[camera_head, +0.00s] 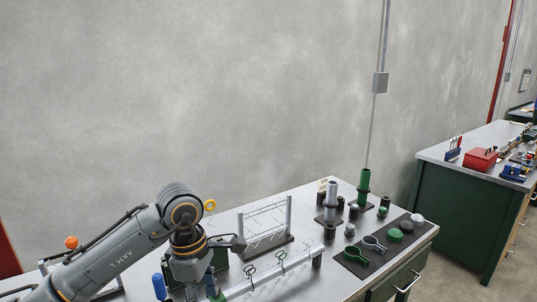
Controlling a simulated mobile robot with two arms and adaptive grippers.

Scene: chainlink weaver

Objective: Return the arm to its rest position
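My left arm (125,250) comes in from the lower left and bends down over the left part of the metal workbench (311,196). My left gripper (198,284) points down near the bottom edge of the view, beside a pale horizontal bar (262,279) with thin dark wire hooks (282,262) on it. The gripper's fingers are mostly hidden by its own wrist and the frame edge, so I cannot tell whether they hold anything. My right gripper is not in view.
A metal frame with wire mesh (265,224) stands just behind the bar. A blue handle (159,286) is left of the gripper. A dark mat (374,262) with green and grey pieces and a green post (364,189) are farther right.

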